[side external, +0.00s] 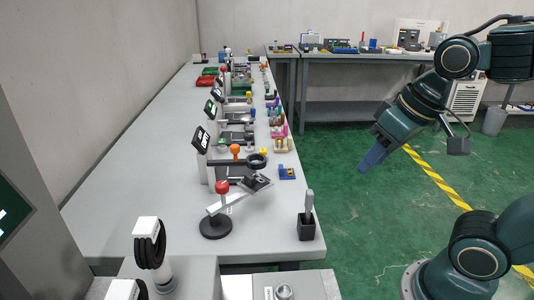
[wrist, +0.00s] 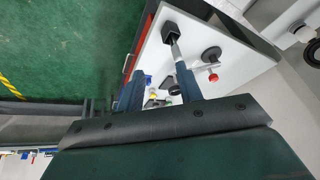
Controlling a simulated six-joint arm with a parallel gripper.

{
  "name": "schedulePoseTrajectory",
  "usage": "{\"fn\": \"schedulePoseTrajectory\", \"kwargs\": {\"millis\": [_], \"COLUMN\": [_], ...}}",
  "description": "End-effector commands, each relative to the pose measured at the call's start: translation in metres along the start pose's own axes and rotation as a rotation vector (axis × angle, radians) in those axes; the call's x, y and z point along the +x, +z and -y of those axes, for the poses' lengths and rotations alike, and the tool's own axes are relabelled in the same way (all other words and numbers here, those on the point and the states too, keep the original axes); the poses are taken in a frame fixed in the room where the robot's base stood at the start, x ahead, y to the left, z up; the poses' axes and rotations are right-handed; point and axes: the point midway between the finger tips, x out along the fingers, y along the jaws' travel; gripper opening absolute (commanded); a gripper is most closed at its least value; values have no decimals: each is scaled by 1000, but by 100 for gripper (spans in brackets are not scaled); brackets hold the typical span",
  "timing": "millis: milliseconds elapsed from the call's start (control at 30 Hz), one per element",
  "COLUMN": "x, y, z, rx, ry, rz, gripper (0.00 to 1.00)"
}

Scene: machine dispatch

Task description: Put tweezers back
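A slim grey tool, which looks like the tweezers (side external: 309,202), stands upright in a small black square holder (side external: 306,230) near the front right corner of the long bench. In the wrist view the tweezers (wrist: 176,52) and the holder (wrist: 171,33) are near the top centre, beyond my fingers. My gripper (side external: 369,160) is in the air above the green floor, right of the bench and apart from the holder. In the wrist view its two blue fingers (wrist: 158,86) are spread with nothing held between them. The tweezers' lower end is hidden inside the holder.
A stand with a round black base (side external: 215,226) and red knob is left of the holder. A small blue and yellow block (side external: 287,172) sits behind it. Several devices line the bench further back. The left side of the bench (side external: 130,170) is clear.

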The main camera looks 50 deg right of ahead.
Motion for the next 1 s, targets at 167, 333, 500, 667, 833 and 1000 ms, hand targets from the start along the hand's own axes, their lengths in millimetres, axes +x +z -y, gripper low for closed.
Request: {"fn": "schedulePoseTrajectory", "kwargs": {"millis": [167,333,500,667,833,1000], "x": [-4,-4,-4,-4,-4,-4], "y": [16,21,21,21,21,21], "z": [-5,-7,-7,-6,-6,-6], "rx": [-103,-142,-146,-145,-144,-144], "ry": [-1,1,1,1,0,0], "rz": [-67,-89,-89,-89,-89,-89], "gripper": [36,36,36,36,36,36]}}
